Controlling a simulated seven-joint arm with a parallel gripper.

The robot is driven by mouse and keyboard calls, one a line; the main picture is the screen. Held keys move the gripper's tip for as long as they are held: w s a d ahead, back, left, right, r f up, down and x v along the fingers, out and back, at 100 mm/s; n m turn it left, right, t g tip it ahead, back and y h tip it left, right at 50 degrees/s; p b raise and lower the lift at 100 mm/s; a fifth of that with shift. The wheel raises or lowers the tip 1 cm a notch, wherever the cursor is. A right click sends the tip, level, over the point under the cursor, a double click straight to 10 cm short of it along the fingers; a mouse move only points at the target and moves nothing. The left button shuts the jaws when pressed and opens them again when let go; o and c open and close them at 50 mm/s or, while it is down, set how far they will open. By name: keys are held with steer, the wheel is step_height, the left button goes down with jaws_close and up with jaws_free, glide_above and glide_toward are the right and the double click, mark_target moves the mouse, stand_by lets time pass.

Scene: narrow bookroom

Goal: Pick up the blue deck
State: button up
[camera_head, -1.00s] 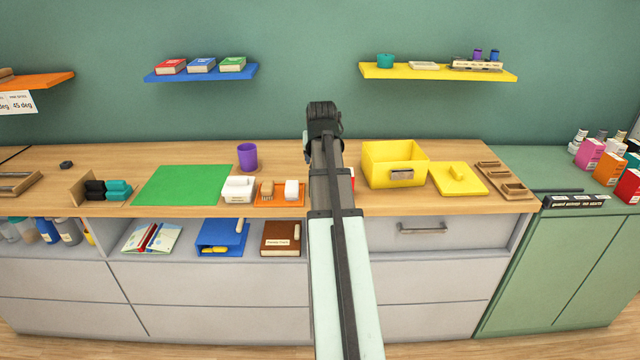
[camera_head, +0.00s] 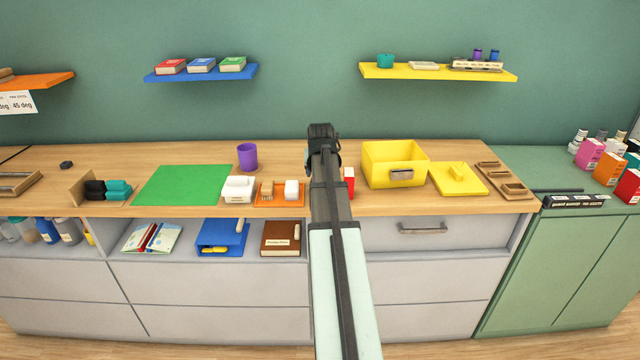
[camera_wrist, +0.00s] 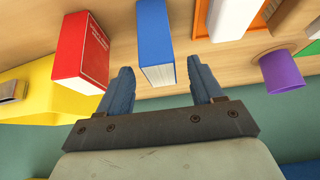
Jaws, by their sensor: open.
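The blue deck (camera_wrist: 154,38) stands on the wooden counter in the wrist view, its pale edge facing my gripper. My gripper (camera_wrist: 163,82) is open and empty. Its two fingers point toward the blue deck, which lies ahead of and roughly between the fingertips, nearer the left one. No grip on it shows. In the head view my gripper (camera_head: 322,135) is above the counter, its fingertips hidden, and my arm hides the blue deck. A red deck (camera_wrist: 84,50) stands left of the blue one in the wrist view; it also shows beside my arm (camera_head: 349,182).
A yellow bin (camera_head: 380,160) stands right of the red deck. Left of my arm are an orange tray (camera_head: 268,203), a white container (camera_head: 238,189) and a purple cup (camera_head: 247,157). A flat blue-covered item (camera_head: 202,65) lies on the blue wall shelf. The green mat (camera_head: 183,185) is clear.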

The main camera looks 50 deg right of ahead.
steer(key=shift+x, duration=2.3)
steer(key=shift+c, duration=0.2)
steer(key=c, duration=1.1)
steer(key=shift+r, duration=5.05)
